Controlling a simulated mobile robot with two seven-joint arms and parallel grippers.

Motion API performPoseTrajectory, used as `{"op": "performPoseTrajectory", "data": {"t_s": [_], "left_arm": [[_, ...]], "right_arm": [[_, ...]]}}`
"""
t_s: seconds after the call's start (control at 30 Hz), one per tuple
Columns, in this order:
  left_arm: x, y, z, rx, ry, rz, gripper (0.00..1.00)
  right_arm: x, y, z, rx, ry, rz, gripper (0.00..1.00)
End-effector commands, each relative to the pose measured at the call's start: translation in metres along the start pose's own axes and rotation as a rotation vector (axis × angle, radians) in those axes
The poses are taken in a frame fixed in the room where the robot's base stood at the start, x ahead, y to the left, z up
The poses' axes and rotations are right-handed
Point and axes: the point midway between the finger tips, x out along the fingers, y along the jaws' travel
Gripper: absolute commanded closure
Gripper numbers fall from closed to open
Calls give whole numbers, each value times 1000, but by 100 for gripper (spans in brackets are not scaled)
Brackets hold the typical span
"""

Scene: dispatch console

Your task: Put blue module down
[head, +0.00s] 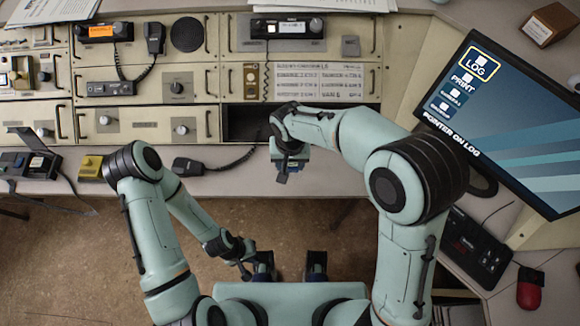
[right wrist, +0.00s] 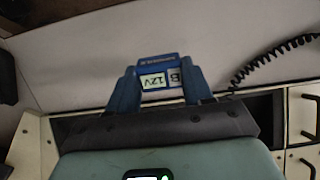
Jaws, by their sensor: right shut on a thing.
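The blue module (right wrist: 158,68) is between the two blue fingers of my right gripper (right wrist: 160,82) in the right wrist view. Its white labels read 12V and B, upside down in that view. In the head view my right gripper (head: 285,170) hangs over the front of the desk, just before the dark open bay (head: 243,124) in the console. The module is mostly hidden there by the wrist. My left gripper (head: 246,270) is low over the floor gap near my base, away from the module; its fingers are too small to read.
A handset (head: 190,166) with a coiled cord lies on the desk left of my right gripper. A yellow-topped box (head: 90,167) sits farther left. The monitor (head: 500,110) stands at the right, with a red mouse (head: 529,290) below it. The desk edge drops to brown floor.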

Motion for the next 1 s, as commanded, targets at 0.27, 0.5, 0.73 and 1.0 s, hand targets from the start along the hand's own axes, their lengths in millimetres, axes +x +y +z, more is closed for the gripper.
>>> {"op": "performPoseTrajectory", "data": {"t_s": [0.27, 0.5, 0.73, 1.0], "left_arm": [[4, -2, 0, 0, -1, 0, 100], [4, -1, 0, 0, -1, 0, 100], [6, -2, 1, -1, -2, -1, 100], [6, -2, 1, -1, -2, -1, 100]], "right_arm": [[38, 0, 1, 0, -2, 2, 83], [38, 0, 0, 0, -1, 1, 83], [42, 0, 0, 0, -2, 1, 30], [41, 0, 0, 0, -1, 1, 24]]}}
